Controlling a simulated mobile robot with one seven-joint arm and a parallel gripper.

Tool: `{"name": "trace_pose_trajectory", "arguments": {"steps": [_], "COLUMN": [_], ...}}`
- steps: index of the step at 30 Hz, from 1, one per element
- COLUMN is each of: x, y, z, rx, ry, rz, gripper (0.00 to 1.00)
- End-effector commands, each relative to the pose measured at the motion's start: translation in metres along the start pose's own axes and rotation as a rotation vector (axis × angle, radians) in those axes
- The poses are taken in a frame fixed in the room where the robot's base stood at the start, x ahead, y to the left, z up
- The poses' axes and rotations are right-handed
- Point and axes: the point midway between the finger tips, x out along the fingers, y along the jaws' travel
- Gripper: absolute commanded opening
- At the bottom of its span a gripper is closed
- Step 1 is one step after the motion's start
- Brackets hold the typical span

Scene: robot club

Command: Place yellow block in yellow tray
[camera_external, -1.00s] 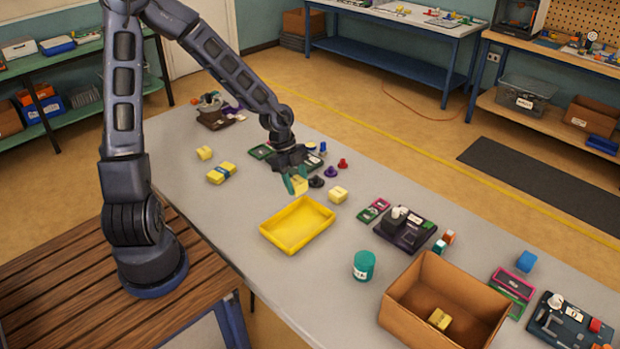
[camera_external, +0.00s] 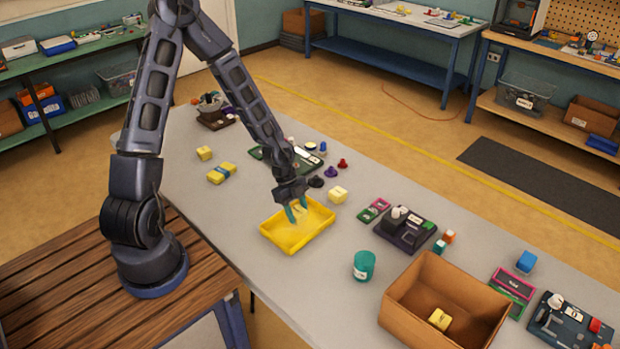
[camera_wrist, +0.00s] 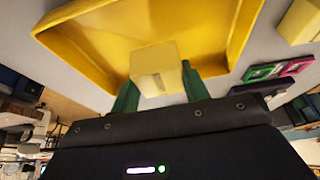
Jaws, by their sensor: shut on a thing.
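The yellow tray (camera_external: 290,240) lies on the grey table, and its rim and floor also show in the wrist view (camera_wrist: 90,45). My gripper (camera_external: 297,213) points down over the far part of the tray. Its green fingers are shut on a yellow block (camera_wrist: 158,68), seen between the fingertips in the wrist view. In the external view the block is hard to tell from the yellow tray behind it. I cannot tell whether the block touches the tray floor.
Another yellow block (camera_external: 337,194) sits right of the tray, with a small one (camera_external: 205,153) and a blue-banded one (camera_external: 221,173) to the left. A teal cup (camera_external: 364,265) and a cardboard box (camera_external: 400,310) holding a yellow piece (camera_external: 439,319) stand to the right.

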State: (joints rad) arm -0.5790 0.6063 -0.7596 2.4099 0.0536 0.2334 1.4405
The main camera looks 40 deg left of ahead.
Motion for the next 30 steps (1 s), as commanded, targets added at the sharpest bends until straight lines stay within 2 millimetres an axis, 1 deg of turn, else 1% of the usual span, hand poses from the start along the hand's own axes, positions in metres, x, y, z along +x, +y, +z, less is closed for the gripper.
{"name": "trace_pose_trajectory", "arguments": {"steps": [6, 8, 20, 21, 23, 24, 30], "x": [0.025, 0.029, 0.033, 0.032, 0.032, 0.032, 0.032], "y": [0.001, 0.001, 0.000, 0.000, 0.000, 0.000, 0.000], "z": [0.009, 0.011, 0.013, 0.013, 0.013, 0.013, 0.013], "rx": [0.001, 0.000, 0.000, 0.001, 0.000, 0.000, 0.000], "ry": [0.001, 0.001, 0.000, 0.000, 0.000, 0.000, 0.000], "rz": [0.003, 0.002, 0.001, 0.000, 0.000, 0.000, 0.000], "gripper": [0.22, 0.22, 0.22, 0.53, 0.65, 0.67, 0.67]}}
